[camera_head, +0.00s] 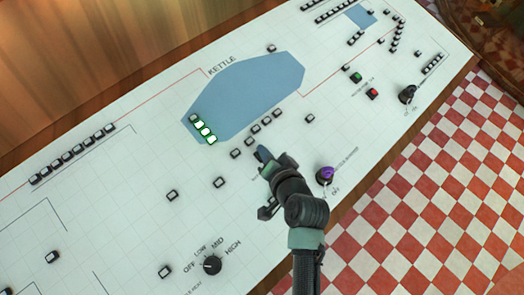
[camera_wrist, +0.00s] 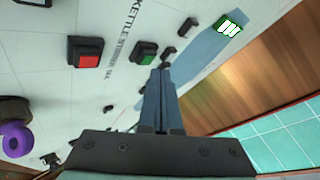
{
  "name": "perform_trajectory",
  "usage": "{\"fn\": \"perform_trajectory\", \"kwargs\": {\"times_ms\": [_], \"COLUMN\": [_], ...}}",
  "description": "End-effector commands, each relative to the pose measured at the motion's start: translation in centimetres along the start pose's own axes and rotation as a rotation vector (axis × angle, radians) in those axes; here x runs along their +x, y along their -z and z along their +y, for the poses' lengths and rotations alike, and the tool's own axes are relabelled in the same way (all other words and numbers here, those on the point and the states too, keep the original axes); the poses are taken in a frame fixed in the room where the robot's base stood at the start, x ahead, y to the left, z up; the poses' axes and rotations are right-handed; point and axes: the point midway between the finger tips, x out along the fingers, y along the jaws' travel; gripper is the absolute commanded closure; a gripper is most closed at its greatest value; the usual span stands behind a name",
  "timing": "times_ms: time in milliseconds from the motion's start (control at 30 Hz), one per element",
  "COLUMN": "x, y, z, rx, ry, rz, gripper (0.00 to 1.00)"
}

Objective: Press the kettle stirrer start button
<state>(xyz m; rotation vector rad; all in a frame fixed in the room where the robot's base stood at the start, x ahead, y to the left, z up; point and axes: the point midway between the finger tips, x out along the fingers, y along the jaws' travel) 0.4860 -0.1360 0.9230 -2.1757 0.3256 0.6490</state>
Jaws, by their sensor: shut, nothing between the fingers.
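In the wrist view, a green button (camera_wrist: 146,52) in a black frame sits on the white panel (camera_wrist: 108,18). A red button (camera_wrist: 85,52) is to its left, and a label between them reads KETTLE STIRRER. My gripper (camera_wrist: 164,68) is shut and empty, its blue-grey fingertips close to the green button's lower right. I cannot tell whether they touch the panel. In the head view, my gripper (camera_head: 262,154) is over the panel below the blue kettle shape (camera_head: 258,85), and my gripper and arm hide this button pair.
A purple knob (camera_head: 324,175) is right of my gripper. Small dark switches (camera_head: 253,129) line the area above it. Another green button (camera_head: 355,77) and red button (camera_head: 372,94) are further up right. A black heat knob (camera_head: 212,265) is lower left.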

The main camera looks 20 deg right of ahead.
Motion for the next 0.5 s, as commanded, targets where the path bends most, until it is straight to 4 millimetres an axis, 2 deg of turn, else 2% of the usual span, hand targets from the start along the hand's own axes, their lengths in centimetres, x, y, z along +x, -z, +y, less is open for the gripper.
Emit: {"fn": "perform_trajectory", "kwargs": {"times_ms": [500], "x": [0.63], "y": [-0.45], "z": [0.42], "rx": [0.0], "ry": [0.001], "rz": [0.0], "gripper": [1.0]}}
